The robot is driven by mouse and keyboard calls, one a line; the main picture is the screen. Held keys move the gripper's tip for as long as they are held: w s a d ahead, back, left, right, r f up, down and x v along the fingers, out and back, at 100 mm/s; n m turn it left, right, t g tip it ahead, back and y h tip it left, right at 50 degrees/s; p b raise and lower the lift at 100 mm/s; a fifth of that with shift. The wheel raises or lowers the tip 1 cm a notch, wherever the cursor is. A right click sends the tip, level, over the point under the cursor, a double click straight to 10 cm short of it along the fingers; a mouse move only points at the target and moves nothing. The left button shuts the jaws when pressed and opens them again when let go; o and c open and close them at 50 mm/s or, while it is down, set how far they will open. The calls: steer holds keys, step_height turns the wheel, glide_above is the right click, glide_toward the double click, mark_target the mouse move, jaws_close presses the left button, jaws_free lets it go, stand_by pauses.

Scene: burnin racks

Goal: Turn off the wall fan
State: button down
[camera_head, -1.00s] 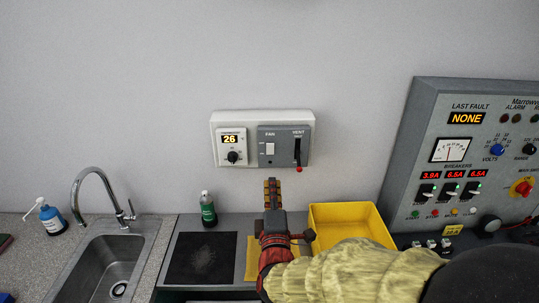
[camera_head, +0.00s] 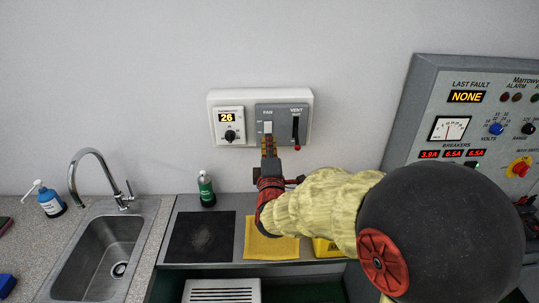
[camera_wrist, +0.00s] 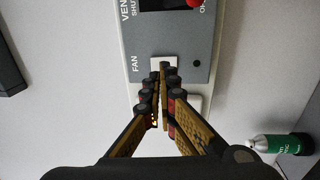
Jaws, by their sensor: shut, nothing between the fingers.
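The wall control box (camera_head: 217,94) has a grey plate marked FAN and VENT. The white fan switch (camera_head: 267,127) is on the plate's left part; its upper part shows and my gripper hides the lower part. My gripper (camera_head: 269,146) is shut and empty, its fingertips at the switch's lower end. In the wrist view the fingertips (camera_wrist: 161,70) overlap the edge of the white switch (camera_wrist: 163,62). I cannot tell whether they touch it, or which way the switch is set.
The red-tipped vent lever (camera_head: 296,133) is just right of the switch. A thermostat (camera_head: 230,125) reading 26 is to the left. Below are a green bottle (camera_head: 206,189), a yellow mat (camera_head: 284,247) and a sink (camera_head: 112,249). A breaker panel (camera_head: 420,100) stands at the right.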

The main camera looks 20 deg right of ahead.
mark_target(268, 126)
steer(key=x, duration=0.4)
steer(key=shift+w, duration=0.2)
steer(key=shift+w+d+r, duration=0.15)
steer(key=shift+w+r, duration=0.15)
steer(key=shift+f, duration=0.1)
